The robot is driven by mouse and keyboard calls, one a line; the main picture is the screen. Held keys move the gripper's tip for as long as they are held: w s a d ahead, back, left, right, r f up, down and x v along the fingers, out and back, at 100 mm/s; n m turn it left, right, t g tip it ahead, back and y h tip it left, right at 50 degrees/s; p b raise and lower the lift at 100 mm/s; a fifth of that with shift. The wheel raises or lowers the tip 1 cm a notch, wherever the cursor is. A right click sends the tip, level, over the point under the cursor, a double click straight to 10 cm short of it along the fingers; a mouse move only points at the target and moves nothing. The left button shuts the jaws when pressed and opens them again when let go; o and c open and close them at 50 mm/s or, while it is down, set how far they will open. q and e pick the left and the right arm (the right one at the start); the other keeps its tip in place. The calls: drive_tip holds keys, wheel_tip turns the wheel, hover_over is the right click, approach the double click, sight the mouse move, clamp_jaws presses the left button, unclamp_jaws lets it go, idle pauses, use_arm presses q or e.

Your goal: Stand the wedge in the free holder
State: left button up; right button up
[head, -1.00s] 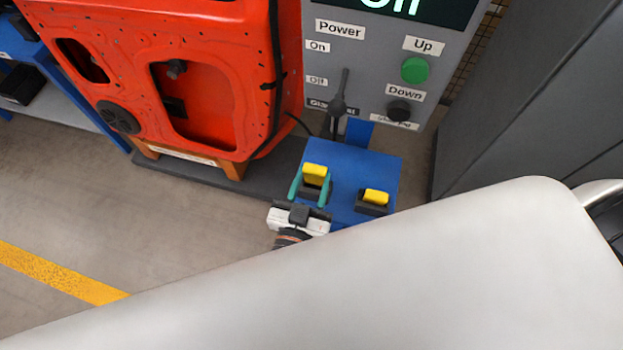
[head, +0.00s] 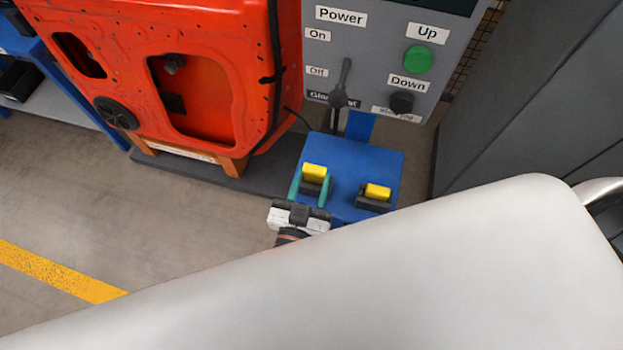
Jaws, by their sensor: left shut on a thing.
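The yellow wedge (head: 314,172) is upright between the teal fingers of my left gripper (head: 311,187), which is shut on it. A dark holder (head: 313,193) shows below the wedge, between the fingers. I cannot tell whether the wedge rests fully in it or is just above it. A second yellow wedge (head: 378,192) sits in another black holder (head: 372,204) to the right. Both holders are on the blue stand (head: 352,160). My right gripper is not in view.
A grey control panel (head: 375,55) with a lever, a green button and a black button stands behind the blue stand. An orange door (head: 215,70) on a wooden support is at left. A dark cabinet (head: 530,110) is at right. My pale arm covers the lower foreground.

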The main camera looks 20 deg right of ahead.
use_arm(q)
drive_tip(key=shift+f+b, duration=0.55)
drive_tip(key=shift+f, duration=0.35)
drive_tip(key=o, duration=1.3)
drive_tip(key=shift+c, duration=0.2)
drive_tip(key=shift+s+a, duration=0.1)
drive_tip(key=b+v, duration=0.1)
drive_tip(key=v, duration=1)
drive_tip(key=shift+s+a, duration=0.25)
drive_tip(key=shift+s, duration=0.05)
